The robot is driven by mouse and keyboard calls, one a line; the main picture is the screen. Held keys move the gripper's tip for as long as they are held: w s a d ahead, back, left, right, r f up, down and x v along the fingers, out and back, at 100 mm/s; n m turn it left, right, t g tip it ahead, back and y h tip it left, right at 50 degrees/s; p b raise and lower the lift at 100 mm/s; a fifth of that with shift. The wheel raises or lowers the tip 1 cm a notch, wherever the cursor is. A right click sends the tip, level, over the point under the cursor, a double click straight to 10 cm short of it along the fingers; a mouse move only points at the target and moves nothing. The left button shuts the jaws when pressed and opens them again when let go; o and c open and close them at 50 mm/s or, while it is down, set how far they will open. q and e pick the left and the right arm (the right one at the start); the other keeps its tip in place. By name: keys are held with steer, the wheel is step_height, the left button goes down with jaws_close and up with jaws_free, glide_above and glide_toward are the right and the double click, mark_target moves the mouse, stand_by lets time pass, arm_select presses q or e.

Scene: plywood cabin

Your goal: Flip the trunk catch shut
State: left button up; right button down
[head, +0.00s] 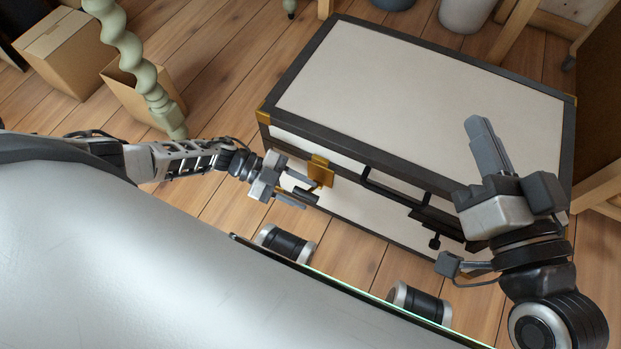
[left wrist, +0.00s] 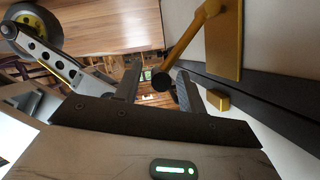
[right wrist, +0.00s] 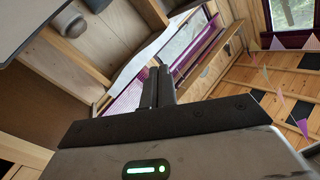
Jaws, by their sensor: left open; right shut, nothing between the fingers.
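The trunk (head: 420,85), pale with dark edging and brass corners, stands on the floor with its lid down. Its brass catch (head: 320,170) is on the front face, toward the left end. In the left wrist view the catch (left wrist: 224,40) has a brass arm sticking out, ending in a dark round knob (left wrist: 161,81). My left gripper (head: 303,190) is open at the catch. The knob appears between its fingertips; I cannot tell whether they touch. My right gripper (head: 477,124) is shut and empty, above the trunk lid at the right.
The trunk's front also has a dark handle (head: 390,191) and a black fitting (head: 435,240) further right. A twisted green post (head: 138,65) and cardboard boxes (head: 72,48) stand at the left. Wooden legs stand behind and right of the trunk.

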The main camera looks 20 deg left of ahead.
arm_select(q)
steer(key=p+v, duration=0.1)
steer(key=v, duration=1.1)
steer(key=shift+a, duration=0.3)
arm_select(e)
steer(key=shift+s+a+f+m+g+h, duration=0.2)
steer(key=shift+s+f+m+g+h, duration=0.15)
steer(key=shift+s+f+g, duration=0.4)
arm_select(q)
steer(key=shift+s+r, duration=0.1)
steer(key=shift+r, duration=0.05)
arm_select(e)
steer(key=shift+w+f, duration=0.1)
steer(key=shift+w, duration=0.05)
